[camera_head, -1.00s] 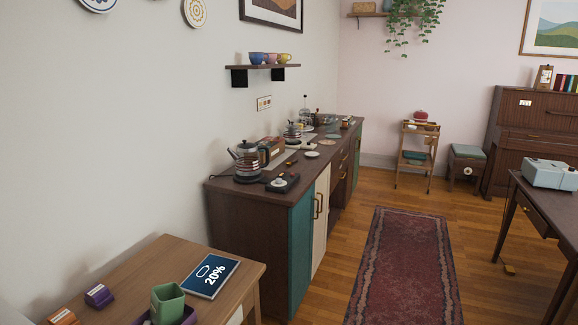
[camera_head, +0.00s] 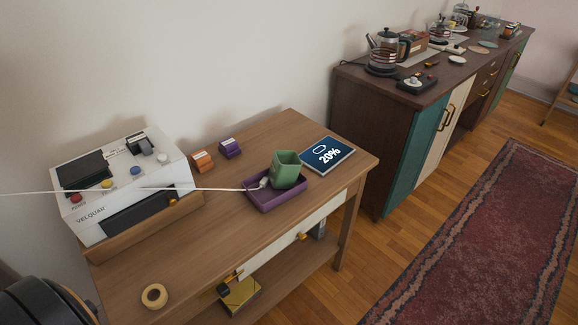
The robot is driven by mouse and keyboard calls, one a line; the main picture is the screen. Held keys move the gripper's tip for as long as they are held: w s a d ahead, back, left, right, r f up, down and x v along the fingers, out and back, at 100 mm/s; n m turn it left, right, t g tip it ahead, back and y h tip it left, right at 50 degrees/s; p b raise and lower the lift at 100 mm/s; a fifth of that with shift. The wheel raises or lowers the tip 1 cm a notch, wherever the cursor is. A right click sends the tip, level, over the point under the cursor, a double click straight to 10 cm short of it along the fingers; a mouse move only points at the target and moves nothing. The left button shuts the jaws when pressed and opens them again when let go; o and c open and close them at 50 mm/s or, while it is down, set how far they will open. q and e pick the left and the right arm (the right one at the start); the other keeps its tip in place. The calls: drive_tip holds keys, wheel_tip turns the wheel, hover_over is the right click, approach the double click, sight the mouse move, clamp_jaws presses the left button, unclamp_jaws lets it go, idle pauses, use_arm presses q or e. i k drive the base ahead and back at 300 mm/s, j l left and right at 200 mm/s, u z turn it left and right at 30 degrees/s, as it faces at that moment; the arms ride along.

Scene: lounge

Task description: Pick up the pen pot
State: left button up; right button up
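A green square-sided pot (camera_head: 286,164), which looks like the pen pot, stands in a shallow purple tray (camera_head: 272,204) on the wooden side table (camera_head: 215,262). It appears slightly tilted, and no pens show in it. A small whitish object (camera_head: 263,182) lies at its left side in the tray, where a thin white line like a cord ends. Neither of my grippers is in view.
A white machine (camera_head: 125,185) with coloured buttons fills the table's left end. A tape roll (camera_head: 154,296) lies in front. Table between is clear.

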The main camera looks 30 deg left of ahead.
sight(284, 170)
drive_tip(key=i+l+u, duration=0.2)
drive_tip(key=i, duration=0.2)
drive_tip(key=i+l+u, duration=0.2)
drive_tip(key=i, duration=0.2)
drive_tip(key=i+l+u, duration=0.2)
drive_tip(key=i, duration=0.2)
